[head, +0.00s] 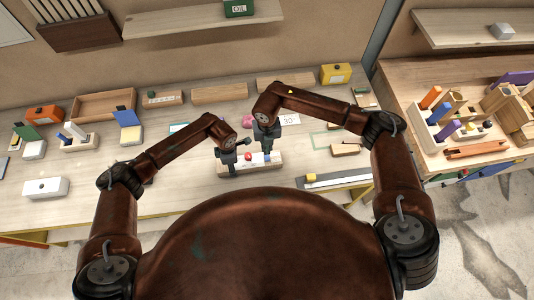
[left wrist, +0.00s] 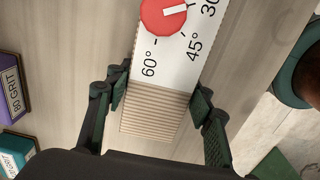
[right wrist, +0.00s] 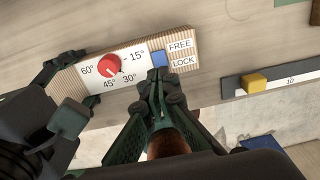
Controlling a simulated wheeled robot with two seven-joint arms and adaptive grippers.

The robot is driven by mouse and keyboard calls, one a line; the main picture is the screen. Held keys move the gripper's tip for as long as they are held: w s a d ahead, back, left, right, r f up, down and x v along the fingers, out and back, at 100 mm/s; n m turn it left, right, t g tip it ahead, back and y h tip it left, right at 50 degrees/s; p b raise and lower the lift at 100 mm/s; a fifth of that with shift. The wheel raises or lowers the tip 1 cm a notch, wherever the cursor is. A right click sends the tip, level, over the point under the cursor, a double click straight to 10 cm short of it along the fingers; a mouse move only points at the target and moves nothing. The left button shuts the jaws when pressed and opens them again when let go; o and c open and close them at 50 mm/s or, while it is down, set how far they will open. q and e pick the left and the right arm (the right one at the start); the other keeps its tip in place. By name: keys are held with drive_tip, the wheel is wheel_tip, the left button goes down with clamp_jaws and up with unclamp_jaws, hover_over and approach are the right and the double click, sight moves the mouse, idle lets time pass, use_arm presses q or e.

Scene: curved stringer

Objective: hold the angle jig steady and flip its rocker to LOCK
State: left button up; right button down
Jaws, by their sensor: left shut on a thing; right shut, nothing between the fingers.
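The angle jig (head: 265,166) lies flat near the table's front, a white-faced bar with ribbed ends. Its red dial (right wrist: 109,65) has marks from 60° to 15°. The blue rocker (right wrist: 158,58) sits at its right, beside the FREE and LOCK labels; I cannot tell which side is pressed. My left gripper (left wrist: 160,95) is shut across the ribbed left end (left wrist: 158,115), one finger on each long side. My right gripper (right wrist: 160,76) is shut and empty, its tips right by the rocker on the LOCK side; contact is unclear.
A ruler bar with a yellow slider (right wrist: 255,83) lies right of the jig. A wooden block (head: 345,150) lies near it. A 30° card (head: 290,120) and a pink object (head: 246,122) are behind.

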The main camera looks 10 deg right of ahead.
sight(267, 160)
wheel_tip(267, 160, up, 9)
drive_tip(key=shift+w, duration=0.2)
drive_tip(key=shift+f, duration=0.1)
drive_tip(key=shift+w+r+g, duration=0.3)
drive_tip(key=shift+w+g, duration=0.15)
drive_tip(key=shift+g, duration=0.15)
drive_tip(key=f, duration=0.4)
drive_tip(key=s+f, duration=0.1)
drive_tip(key=f, duration=0.4)
drive_tip(key=s+f, duration=0.1)
drive_tip(key=f, duration=0.4)
